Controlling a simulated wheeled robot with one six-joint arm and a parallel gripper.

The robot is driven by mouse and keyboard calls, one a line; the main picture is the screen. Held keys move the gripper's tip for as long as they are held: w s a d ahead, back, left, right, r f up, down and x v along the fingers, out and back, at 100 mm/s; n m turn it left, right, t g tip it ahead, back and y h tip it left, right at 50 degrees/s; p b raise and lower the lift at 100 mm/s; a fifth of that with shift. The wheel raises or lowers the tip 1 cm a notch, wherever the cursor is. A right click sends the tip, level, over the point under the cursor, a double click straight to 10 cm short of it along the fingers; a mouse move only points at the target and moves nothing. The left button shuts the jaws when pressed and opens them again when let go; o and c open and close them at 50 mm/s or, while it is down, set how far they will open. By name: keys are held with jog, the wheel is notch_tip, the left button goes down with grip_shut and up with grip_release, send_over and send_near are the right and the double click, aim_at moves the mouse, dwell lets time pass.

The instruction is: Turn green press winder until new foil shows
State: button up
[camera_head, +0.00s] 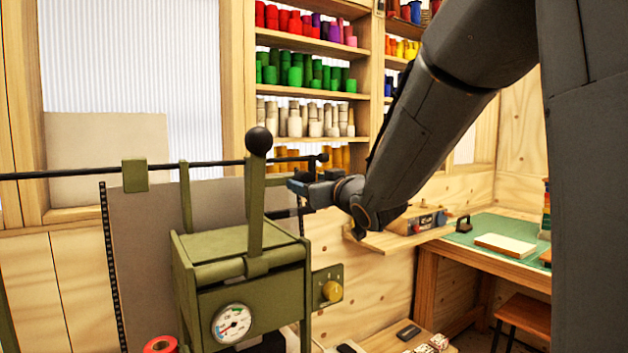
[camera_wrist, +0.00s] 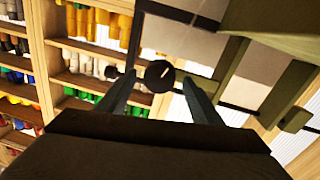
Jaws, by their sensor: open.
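The green press (camera_head: 240,270) stands at the lower left of the head view, with a round gauge (camera_head: 231,323), a yellow knob (camera_head: 332,291) on a side plate, and an upright lever topped by a black ball (camera_head: 259,141). My gripper (camera_head: 298,187) is at the right of the lever, above the press body. In the wrist view my gripper (camera_wrist: 159,78) is open, and a round black knob (camera_wrist: 159,75) with a pale mark shows between its fingertips. I cannot tell whether the fingers touch it, or whether it is the winder. No foil can be made out clearly.
A black horizontal rail (camera_head: 70,173) runs behind the press, ending near my gripper. A wooden shelf (camera_head: 380,239) holding a tool and a green-topped bench (camera_head: 500,235) are at the right. Shelves of coloured rolls (camera_head: 305,77) stand behind.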

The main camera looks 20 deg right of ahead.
jog(key=shift+w+a, duration=0.1)
jog(key=shift+w, duration=0.35)
jog(key=c, duration=1.1)
jog(key=shift+o, duration=0.5)
jog(key=shift+d, duration=0.35)
jog(key=shift+a, duration=0.2)
jog(key=shift+c, duration=0.3)
jog(key=shift+r+m+p, duration=0.15)
jog(key=shift+m+p, duration=0.35)
jog(key=shift+p, duration=0.1)
